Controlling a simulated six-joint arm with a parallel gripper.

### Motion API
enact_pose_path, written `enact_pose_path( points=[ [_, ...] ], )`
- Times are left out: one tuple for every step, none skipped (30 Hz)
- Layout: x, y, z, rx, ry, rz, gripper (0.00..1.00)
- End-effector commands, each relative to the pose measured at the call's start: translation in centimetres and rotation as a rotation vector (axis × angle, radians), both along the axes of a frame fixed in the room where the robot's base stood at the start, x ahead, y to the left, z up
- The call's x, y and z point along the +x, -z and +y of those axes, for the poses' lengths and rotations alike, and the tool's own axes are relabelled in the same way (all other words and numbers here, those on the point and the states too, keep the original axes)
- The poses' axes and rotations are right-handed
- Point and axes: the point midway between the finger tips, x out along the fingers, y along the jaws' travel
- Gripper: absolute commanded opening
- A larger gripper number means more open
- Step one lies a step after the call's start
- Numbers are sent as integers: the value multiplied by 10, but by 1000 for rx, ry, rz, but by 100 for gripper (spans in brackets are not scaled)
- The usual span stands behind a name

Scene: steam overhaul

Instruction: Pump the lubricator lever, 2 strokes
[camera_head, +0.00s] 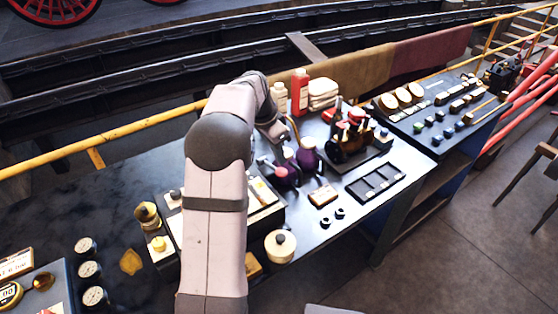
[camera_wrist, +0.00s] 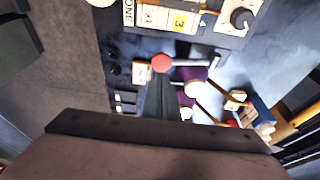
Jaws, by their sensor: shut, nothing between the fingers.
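The lubricator lever shows in the wrist view as a pale rod (camera_wrist: 193,62) with a round red knob (camera_wrist: 162,63) at its left end. The red knob also shows in the head view (camera_head: 281,172), beside dark and purple rounded bodies (camera_head: 306,156). My gripper (camera_wrist: 157,80) is shut and empty, its dark fingers ending close to the red knob. I cannot tell whether they touch it. In the head view my arm hides part of the bench, and the fingertips are hard to make out. The lever's base is partly hidden in the wrist view.
A dark model with wooden-handled tools (camera_head: 350,140) stands right of the lubricator. Red and white bottles (camera_head: 299,91) stand behind.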

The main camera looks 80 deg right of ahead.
Motion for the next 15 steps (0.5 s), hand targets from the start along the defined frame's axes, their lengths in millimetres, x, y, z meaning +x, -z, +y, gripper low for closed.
enact_pose_path(
  points=[
    [0,5,1,6,0,0,0],
    [0,9,1,4,0,0,0],
    [0,14,1,4,0,0,0],
    [0,17,1,3,0,0,0],
    [0,20,1,4,0,1,0],
    [0,24,1,2,0,1,0],
    [0,26,1,2,0,1,0],
    [0,28,1,2,0,1,0],
    [0,31,1,2,0,1,0],
    [0,32,1,1,0,1,0],
    [1,33,1,0,0,0,0],
    [0,34,1,0,0,0,0],
    [0,35,1,0,0,0,0],
    [0,35,1,0,0,0,0],
    [0,36,1,0,0,0,0]
  ],
)
